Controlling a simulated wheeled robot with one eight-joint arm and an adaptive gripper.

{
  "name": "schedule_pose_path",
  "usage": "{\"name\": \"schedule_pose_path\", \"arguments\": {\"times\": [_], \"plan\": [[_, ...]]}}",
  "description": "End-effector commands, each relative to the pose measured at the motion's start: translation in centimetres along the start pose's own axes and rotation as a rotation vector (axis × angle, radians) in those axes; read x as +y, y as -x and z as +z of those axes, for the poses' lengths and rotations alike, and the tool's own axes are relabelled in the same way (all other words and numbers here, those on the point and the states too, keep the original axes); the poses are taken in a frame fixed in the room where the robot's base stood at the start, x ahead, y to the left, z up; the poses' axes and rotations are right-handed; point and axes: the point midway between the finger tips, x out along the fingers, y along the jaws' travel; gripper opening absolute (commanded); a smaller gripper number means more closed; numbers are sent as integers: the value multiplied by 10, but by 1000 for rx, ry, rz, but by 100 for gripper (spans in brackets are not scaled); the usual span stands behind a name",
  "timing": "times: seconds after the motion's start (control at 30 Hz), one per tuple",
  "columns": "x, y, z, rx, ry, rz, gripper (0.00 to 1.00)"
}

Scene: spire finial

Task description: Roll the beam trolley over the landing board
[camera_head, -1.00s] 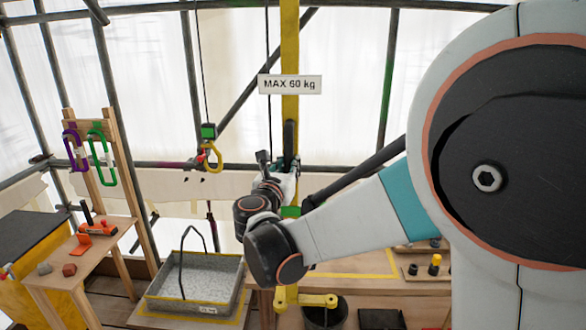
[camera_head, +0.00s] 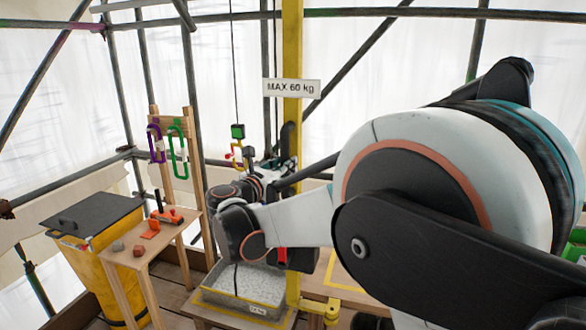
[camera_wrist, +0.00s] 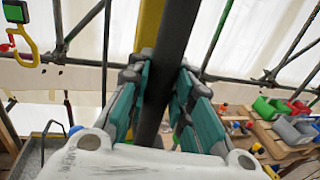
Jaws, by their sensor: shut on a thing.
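My gripper (camera_head: 276,168) is beside the yellow post (camera_head: 293,85), partly hidden by my arm. In the wrist view its teal-padded fingers (camera_wrist: 163,90) are closed on both sides of a dark upright bar (camera_wrist: 168,60). A green block (camera_head: 237,131) hangs on a cable left of the post, with a yellow hook (camera_head: 248,156) below it. They also show in the wrist view, the hook (camera_wrist: 27,48) at upper left. The beam trolley is not visible. I cannot tell which surface is the landing board.
A grey tray (camera_head: 215,300) of granular material stands low, left of the post. A wooden stand holds a purple (camera_head: 155,143) and a green carabiner (camera_head: 177,152). A yellow bin (camera_head: 95,265) is at left. In the wrist view, coloured bins (camera_wrist: 262,108) are at right. Scaffold poles cross behind.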

Motion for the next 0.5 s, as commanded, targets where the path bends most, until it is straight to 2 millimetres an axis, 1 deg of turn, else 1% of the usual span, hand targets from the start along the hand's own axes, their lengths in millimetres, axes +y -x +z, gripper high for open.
{"name": "schedule_pose_path", "arguments": {"times": [0.03,0.27,0.3,0.37,0.5], "plan": [[3,2,0,1,-2,6,0],[4,2,0,1,-2,9,0],[4,2,0,1,-2,9,26],[4,2,0,1,-2,9,40],[3,1,0,0,-2,7,41]]}}
